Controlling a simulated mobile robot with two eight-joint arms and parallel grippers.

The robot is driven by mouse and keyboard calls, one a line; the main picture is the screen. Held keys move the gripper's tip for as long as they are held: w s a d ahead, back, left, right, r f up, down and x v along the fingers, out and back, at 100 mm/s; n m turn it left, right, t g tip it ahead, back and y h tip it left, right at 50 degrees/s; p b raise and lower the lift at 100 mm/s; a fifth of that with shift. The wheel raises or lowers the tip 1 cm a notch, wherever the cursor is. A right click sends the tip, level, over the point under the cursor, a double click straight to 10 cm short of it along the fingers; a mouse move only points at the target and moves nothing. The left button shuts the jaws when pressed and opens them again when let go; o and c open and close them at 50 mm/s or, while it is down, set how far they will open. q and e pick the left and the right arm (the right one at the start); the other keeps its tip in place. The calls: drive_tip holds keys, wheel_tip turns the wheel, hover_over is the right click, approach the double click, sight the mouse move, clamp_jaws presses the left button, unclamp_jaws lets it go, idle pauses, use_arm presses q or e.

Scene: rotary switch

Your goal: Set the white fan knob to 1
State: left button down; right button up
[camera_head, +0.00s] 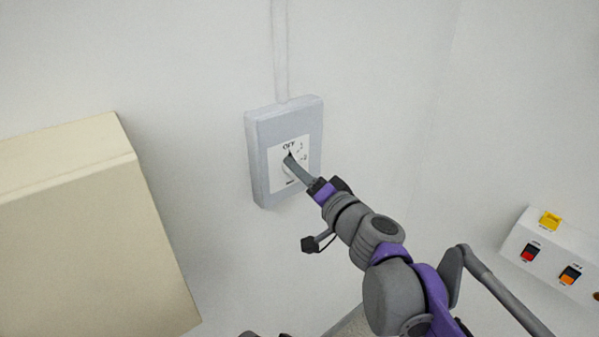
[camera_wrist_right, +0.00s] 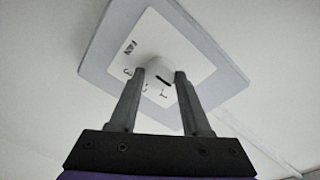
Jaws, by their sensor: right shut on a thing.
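The white fan knob (camera_wrist_right: 159,66) sits on a white label plate (camera_wrist_right: 196,62) marked FAN, with numbers around it. My right gripper (camera_wrist_right: 160,74) is shut on the knob, one finger on each side. A short black mark shows on the knob face between the fingers. In the head view my right gripper (camera_head: 290,161) reaches the grey switch box (camera_head: 262,150) from the lower right and hides part of the knob. The OFF label (camera_head: 289,146) shows above the fingertips. I cannot tell exactly which label the mark lines up with.
A conduit (camera_head: 281,50) runs up the wall from the box. A beige cabinet (camera_head: 85,240) stands out at the left. A white panel (camera_head: 550,262) with red, orange and yellow parts is at the lower right. The wall around the box is clear.

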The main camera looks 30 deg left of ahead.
clamp_jaws()
drive_tip(key=shift+r+m+g+p, duration=0.1)
drive_tip(key=shift+m+g+p, duration=0.4)
drive_tip(key=shift+m, duration=3.7)
drive_tip(key=o, duration=1)
unclamp_jaws()
